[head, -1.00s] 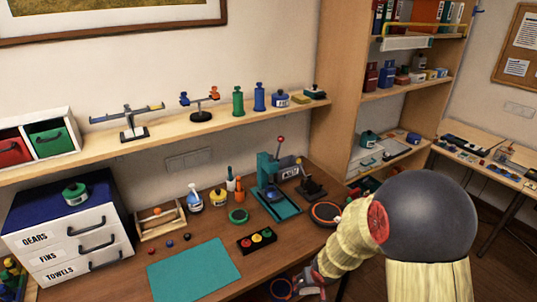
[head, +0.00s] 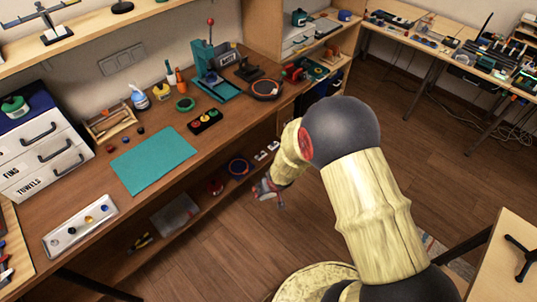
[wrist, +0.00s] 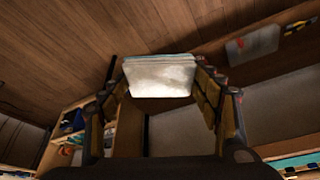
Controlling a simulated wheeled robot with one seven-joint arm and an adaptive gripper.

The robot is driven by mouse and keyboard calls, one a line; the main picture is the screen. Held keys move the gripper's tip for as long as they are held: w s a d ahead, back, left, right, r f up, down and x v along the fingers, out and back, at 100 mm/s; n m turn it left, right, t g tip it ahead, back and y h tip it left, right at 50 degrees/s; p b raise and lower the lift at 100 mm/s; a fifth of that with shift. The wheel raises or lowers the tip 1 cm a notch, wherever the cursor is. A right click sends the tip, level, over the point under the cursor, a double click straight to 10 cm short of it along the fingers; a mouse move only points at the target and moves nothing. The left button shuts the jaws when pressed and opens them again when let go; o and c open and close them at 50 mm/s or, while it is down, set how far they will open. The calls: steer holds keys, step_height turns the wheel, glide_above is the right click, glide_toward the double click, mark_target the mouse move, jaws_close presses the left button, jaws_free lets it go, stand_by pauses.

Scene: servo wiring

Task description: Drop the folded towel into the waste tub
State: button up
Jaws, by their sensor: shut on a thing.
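My gripper (head: 267,190) hangs beside the front edge of the workbench in the head view, over the floor side. In the wrist view its two fingers are shut on a pale, whitish folded towel (wrist: 160,78), held between the fingertips as a flat layered block. The towel cannot be made out in the head view. I cannot identify the waste tub in either view.
The workbench (head: 90,225) carries a teal mat (head: 153,160), a white tray (head: 80,225) and a teal press (head: 212,75). A lower shelf under it holds a grey panel (head: 175,214). A table corner (head: 500,265) stands at right; wooden floor lies between.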

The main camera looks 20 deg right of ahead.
steer(key=f, duration=0.1)
steer(key=s+f, duration=0.2)
steer(key=shift+a+f, duration=0.25)
steer(key=shift+f, duration=0.25)
steer(key=shift+d+f, duration=0.15)
steer(key=shift+d, duration=0.1)
